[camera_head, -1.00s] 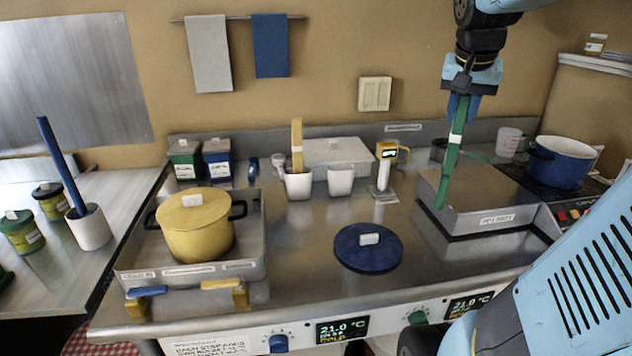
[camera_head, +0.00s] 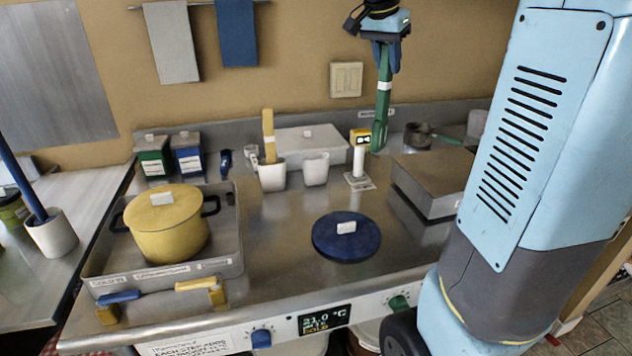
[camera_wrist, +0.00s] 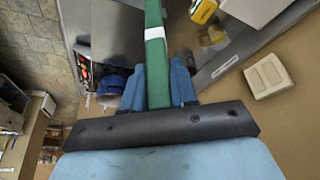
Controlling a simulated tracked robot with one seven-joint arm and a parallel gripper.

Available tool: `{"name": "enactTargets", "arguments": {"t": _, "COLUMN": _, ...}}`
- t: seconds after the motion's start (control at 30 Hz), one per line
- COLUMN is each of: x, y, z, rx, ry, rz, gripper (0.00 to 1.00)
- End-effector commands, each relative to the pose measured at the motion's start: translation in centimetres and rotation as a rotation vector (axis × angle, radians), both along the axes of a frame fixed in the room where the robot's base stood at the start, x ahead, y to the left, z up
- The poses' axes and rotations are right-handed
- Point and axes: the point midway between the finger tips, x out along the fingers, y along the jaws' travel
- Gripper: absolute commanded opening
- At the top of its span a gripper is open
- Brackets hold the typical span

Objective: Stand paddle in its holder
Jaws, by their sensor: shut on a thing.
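My gripper (camera_head: 386,48) is shut on the upper end of a green paddle (camera_head: 381,105) with a white band. The paddle hangs nearly upright, its lower end in the air near the yellow-headed device. It also shows between the fingers in the wrist view (camera_wrist: 156,55). A white cup (camera_head: 316,171) stands on the steel counter, to the left of the paddle, with no paddle in it. Beside it, another white cup (camera_head: 272,177) holds a yellow paddle (camera_head: 268,133). A third white cup (camera_head: 52,236) on the left table holds a blue paddle (camera_head: 22,178).
The yellow-headed device (camera_head: 359,160) stands right of the empty cup. A grey box (camera_head: 435,180) is further right, partly behind my arm. A blue lid (camera_head: 347,238) lies in front. A yellow pot (camera_head: 166,226) sits in a tray on the left. A wall is behind.

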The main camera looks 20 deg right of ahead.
Motion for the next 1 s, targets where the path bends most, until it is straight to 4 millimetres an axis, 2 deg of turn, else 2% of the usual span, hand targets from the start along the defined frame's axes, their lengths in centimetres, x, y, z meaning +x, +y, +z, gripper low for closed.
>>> {"name": "enactTargets", "arguments": {"t": 0.03, "x": 1.7, "y": 0.9, "z": 0.2, "rx": -0.001, "ry": 0.002, "rz": -0.038, "gripper": 0.0}}
{"name": "enactTargets", "arguments": {"t": 0.2, "x": 6.2, "y": 3.7, "z": 1.0, "rx": -0.001, "ry": 0.002, "rz": -0.199, "gripper": 0.0}}
{"name": "enactTargets", "arguments": {"t": 0.5, "x": 12.6, "y": 9.4, "z": 1.4, "rx": 0.0, "ry": 0.0, "rz": -0.455, "gripper": 0.0}}
{"name": "enactTargets", "arguments": {"t": 0.7, "x": 14.6, "y": 11.9, "z": 1.4, "rx": 0.0, "ry": -0.001, "rz": -0.552, "gripper": 0.0}}
{"name": "enactTargets", "arguments": {"t": 0.83, "x": 14.9, "y": 12.5, "z": 1.1, "rx": 0.001, "ry": -0.001, "rz": -0.576, "gripper": 0.0}}
{"name": "enactTargets", "arguments": {"t": 1.0, "x": 14.9, "y": 12.5, "z": -1.6, "rx": 0.0, "ry": 0.002, "rz": -0.579, "gripper": 0.0}}
